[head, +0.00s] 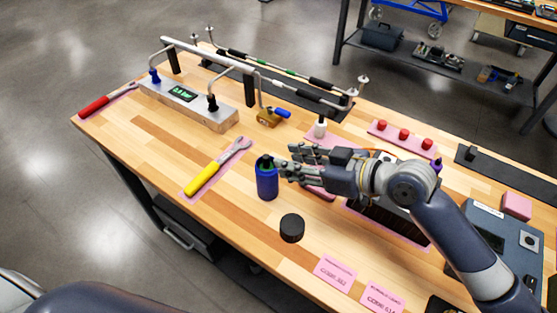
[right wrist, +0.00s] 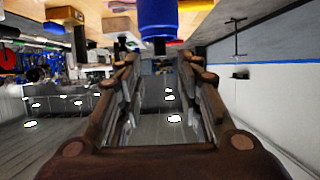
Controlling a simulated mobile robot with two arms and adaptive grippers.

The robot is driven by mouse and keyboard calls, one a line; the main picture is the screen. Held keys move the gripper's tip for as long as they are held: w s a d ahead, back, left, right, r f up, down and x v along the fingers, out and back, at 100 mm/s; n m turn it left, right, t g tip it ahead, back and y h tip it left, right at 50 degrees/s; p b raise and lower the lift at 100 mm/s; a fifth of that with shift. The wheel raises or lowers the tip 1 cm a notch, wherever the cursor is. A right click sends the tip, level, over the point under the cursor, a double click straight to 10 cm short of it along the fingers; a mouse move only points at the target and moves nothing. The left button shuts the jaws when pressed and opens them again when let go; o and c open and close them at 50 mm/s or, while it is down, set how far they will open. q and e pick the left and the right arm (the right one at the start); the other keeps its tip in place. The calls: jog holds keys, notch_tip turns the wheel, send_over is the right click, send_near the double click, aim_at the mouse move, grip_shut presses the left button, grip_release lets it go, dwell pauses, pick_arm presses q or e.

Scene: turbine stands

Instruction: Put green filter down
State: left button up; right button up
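A blue cylinder with a dark green top (head: 267,180) stands upright on the wooden workbench, left of my right gripper. It is the only thing here that fits the green filter, though its body looks blue. My right gripper (head: 287,160) is level with its top, fingers pointing left at it. In the right wrist view, where the bench is at the top, the gripper (right wrist: 158,66) is open with nothing between its fingers. The blue cylinder (right wrist: 157,18) shows just beyond the fingertips, apart from them. My left gripper is not in view.
A black cap (head: 291,228) stands in front of the cylinder. A yellow wrench (head: 205,181) lies left, near a gauge block (head: 185,100) with pipes. Pink labels (head: 335,271) lie at the front edge. Red knobs (head: 403,134) stand behind my right arm. Bare wood lies left of the cap.

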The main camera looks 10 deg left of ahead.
jog(key=b+v, duration=0.1)
jog(key=v, duration=0.5)
jog(key=shift+r, duration=0.15)
